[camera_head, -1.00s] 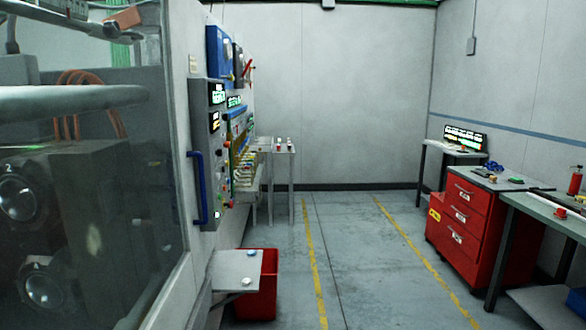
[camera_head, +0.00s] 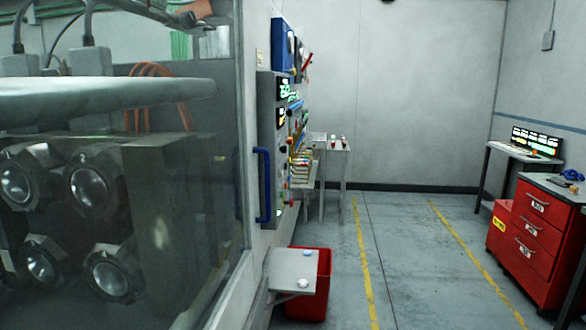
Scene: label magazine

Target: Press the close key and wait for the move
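A tall grey control panel (camera_head: 269,150) is fixed to the side of the machine, seen at a steep angle. It carries small lit displays (camera_head: 283,88) at the top and several keys and knobs (camera_head: 282,196) lower down. I cannot read which one is the close key. A blue handle (camera_head: 262,185) stands just left of the panel. Behind the machine's clear window, several dark round units with lenses (camera_head: 88,187) show. My gripper is not in view.
A small grey shelf (camera_head: 291,268) juts from the machine above a red bin (camera_head: 322,285). A red drawer cabinet (camera_head: 537,230) stands at the right, near a table with a lit display (camera_head: 535,141). The floor between yellow lines (camera_head: 362,260) is clear.

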